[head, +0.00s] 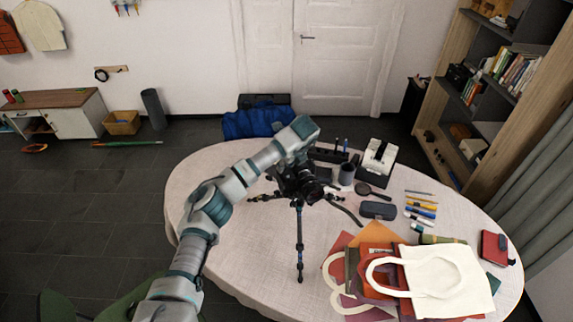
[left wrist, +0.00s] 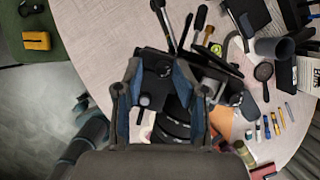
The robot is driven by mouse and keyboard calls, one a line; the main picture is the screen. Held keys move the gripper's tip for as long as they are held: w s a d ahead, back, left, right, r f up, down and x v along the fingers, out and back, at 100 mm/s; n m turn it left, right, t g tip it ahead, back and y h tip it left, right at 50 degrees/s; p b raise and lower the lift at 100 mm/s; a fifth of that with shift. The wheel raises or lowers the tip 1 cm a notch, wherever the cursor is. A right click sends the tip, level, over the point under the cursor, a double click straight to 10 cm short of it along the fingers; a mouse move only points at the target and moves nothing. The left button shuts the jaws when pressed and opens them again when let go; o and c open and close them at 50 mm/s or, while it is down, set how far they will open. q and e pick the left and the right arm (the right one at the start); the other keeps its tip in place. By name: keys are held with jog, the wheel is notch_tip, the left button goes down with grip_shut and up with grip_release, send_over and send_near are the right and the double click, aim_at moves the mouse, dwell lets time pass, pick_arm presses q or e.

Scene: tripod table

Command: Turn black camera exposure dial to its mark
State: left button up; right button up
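The black camera (head: 298,184) stands on a black tripod (head: 299,240) on the round table. My left gripper is directly over the camera in the head view (head: 301,158) and hides part of its top. In the left wrist view the two fingers (left wrist: 157,72) are apart, with the black camera body (left wrist: 158,92) showing between and below them. No mark can be made out, nor whether the fingers touch the camera. My right gripper is in neither view.
The pale table (head: 235,170) holds a white tote bag (head: 450,280), a dark case (head: 379,211), a magnifier (head: 372,190), a grey mug (head: 347,174), several pens (head: 421,210) and a white-topped device (head: 380,155). The table's left part is clear.

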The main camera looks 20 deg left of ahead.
pick_arm(q)
jog(key=shift+w+d, duration=0.1)
jog(key=v, duration=0.8)
jog(key=shift+f, duration=0.1)
dwell(0.3)
